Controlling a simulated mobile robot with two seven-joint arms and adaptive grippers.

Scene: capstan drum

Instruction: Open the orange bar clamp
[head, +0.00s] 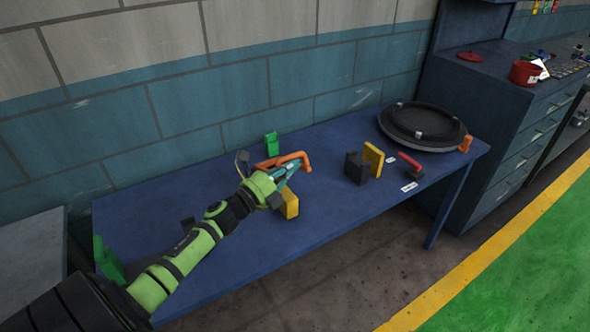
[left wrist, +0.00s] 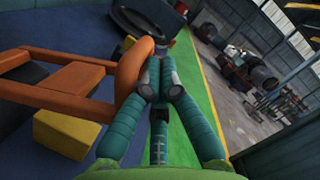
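The orange bar clamp (head: 296,159) lies at the left-middle of the blue table, its curved end toward the right. My left gripper (head: 285,172), with teal fingers, is right at the clamp, just below its curved end. In the left wrist view the clamp (left wrist: 128,68) is close beside the left finger of my gripper (left wrist: 156,55). The teal fingers run close together to their tips, and they look shut. I cannot tell whether they touch or pinch the clamp. My right gripper is in neither view.
A yellow block (head: 290,203) is just below the gripper, and a green clamp (head: 271,143) stands behind. To the right are black and yellow blocks (head: 374,158), a red-handled tool (head: 410,161) and a black drum (head: 423,122). The table's middle front (head: 330,212) is clear.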

